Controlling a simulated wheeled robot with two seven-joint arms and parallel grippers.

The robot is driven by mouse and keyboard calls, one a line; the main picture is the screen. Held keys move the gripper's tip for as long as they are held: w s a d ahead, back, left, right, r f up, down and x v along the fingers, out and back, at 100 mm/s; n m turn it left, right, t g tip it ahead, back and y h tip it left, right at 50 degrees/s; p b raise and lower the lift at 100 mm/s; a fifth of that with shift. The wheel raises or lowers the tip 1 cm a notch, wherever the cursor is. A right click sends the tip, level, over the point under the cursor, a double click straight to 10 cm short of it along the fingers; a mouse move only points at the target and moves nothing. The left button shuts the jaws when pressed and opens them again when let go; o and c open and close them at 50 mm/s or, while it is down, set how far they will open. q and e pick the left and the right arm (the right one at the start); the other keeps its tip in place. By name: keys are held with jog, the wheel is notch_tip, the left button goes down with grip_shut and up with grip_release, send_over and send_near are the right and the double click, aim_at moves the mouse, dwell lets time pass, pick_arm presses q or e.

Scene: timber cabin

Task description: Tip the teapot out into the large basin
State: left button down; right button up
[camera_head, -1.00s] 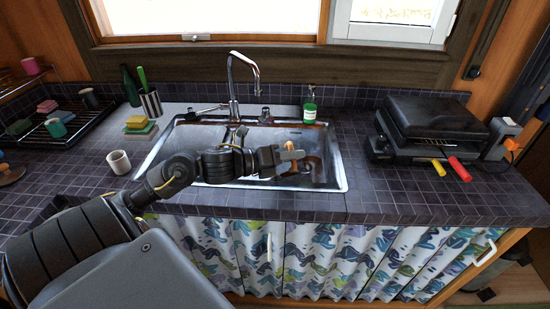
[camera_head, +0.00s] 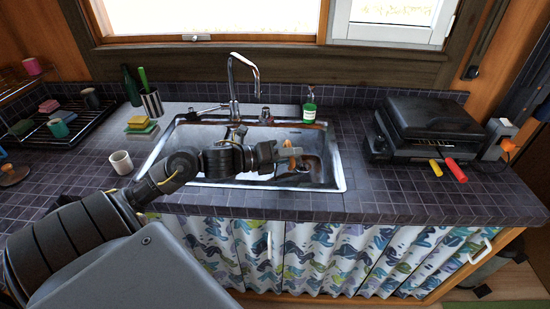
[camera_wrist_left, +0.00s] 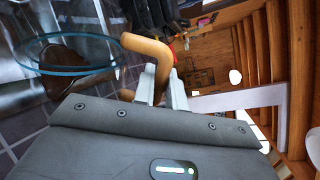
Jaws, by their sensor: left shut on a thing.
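The teapot shows in the left wrist view as a clear glass body with a bluish round rim (camera_wrist_left: 68,38) and a light wooden handle (camera_wrist_left: 148,48). In the head view the handle (camera_head: 291,149) appears as a small orange-tan piece above the sink. My left gripper (camera_head: 286,159) is shut on the handle and holds the teapot over the large basin (camera_head: 336,166), a metal sink set into the counter. The glass body is hard to make out in the head view. A brown patch shows through the rim; I cannot tell whether it is liquid. My right gripper is out of view.
A faucet (camera_head: 238,85) stands behind the basin, with a green soap bottle (camera_head: 310,106) at its back right. A white mug (camera_head: 121,162), sponges (camera_head: 141,126) and a dish rack (camera_head: 65,140) are left; a black grill (camera_head: 430,122) is right. The front counter is clear.

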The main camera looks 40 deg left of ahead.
pick_arm(q)
jog(key=shift+w+a+r+p, duration=0.2)
jog(key=shift+a+p, duration=0.1)
jog(key=shift+p, duration=0.25)
